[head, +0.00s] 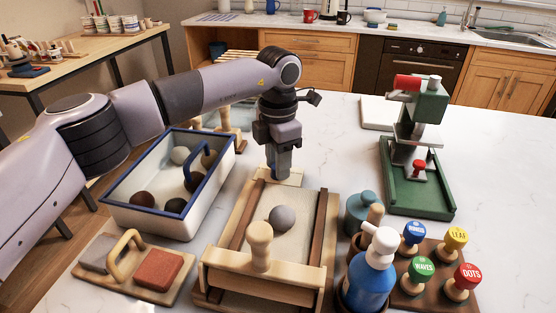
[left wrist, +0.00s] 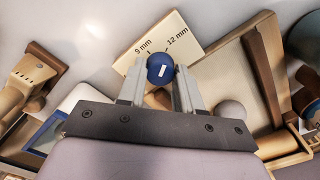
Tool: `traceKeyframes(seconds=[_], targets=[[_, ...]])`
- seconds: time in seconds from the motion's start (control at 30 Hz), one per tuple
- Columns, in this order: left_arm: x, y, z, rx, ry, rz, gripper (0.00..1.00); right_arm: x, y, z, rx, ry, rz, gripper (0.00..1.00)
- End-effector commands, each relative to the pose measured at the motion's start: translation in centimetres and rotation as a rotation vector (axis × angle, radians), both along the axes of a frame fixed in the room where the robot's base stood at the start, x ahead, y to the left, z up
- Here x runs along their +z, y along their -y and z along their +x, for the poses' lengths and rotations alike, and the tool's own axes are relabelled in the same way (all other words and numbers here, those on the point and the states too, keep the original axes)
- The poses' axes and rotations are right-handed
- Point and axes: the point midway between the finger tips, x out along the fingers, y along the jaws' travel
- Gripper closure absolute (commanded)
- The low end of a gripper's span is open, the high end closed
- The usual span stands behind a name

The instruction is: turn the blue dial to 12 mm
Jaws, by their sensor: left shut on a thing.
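The blue dial (left wrist: 160,66) sits on a cream plate (left wrist: 186,34) in the left wrist view. The plate carries printed labels "9 mm" and "12 mm", with the 12 mm label to the right. A short white mark shows on the dial; I cannot tell exactly which label it points to. My left gripper (left wrist: 158,88) is shut on the dial, one finger on each side. In the head view my left gripper (head: 284,170) points down at the far end of the wooden slab frame (head: 325,240), and its fingers hide the dial. My right gripper is not in view.
A grey clay ball (head: 282,218) and a wooden roller handle (head: 259,240) are on the frame. A blue-rimmed bin (head: 140,215) stands left, a green press (head: 415,180) right. A blue bottle (head: 369,280) and several stamps (head: 417,270) are at front right.

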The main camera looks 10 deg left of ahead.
Motion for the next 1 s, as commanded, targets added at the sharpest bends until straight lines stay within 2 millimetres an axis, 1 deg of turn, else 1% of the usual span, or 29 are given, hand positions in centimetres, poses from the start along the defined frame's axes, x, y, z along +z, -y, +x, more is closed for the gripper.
traceKeyframes(seconds=[0.03, 0.27, 0.67, 0.7, 0.73, 0.77, 1.0], targets=[[0.25, 0.01, 0.16, -0.014, 0.008, -0.003, 0.96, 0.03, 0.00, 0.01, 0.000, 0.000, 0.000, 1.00], [0.26, 0.02, 0.16, -0.054, 0.008, -0.004, 0.96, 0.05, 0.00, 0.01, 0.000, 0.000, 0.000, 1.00], [0.29, 0.04, 0.16, -0.059, 0.008, -0.004, 0.96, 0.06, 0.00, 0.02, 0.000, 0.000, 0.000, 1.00], [0.28, 0.03, 0.15, -0.059, 0.008, -0.003, 0.53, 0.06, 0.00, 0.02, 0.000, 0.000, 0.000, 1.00], [0.27, 0.03, 0.15, -0.059, 0.008, -0.003, 0.43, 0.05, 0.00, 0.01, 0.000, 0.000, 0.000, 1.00], [0.25, 0.03, 0.14, -0.058, 0.007, -0.003, 0.40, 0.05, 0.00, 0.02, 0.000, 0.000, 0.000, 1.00], [0.13, 0.02, 0.07, -0.058, 0.003, -0.001, 0.40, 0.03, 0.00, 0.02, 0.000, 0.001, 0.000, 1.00]])
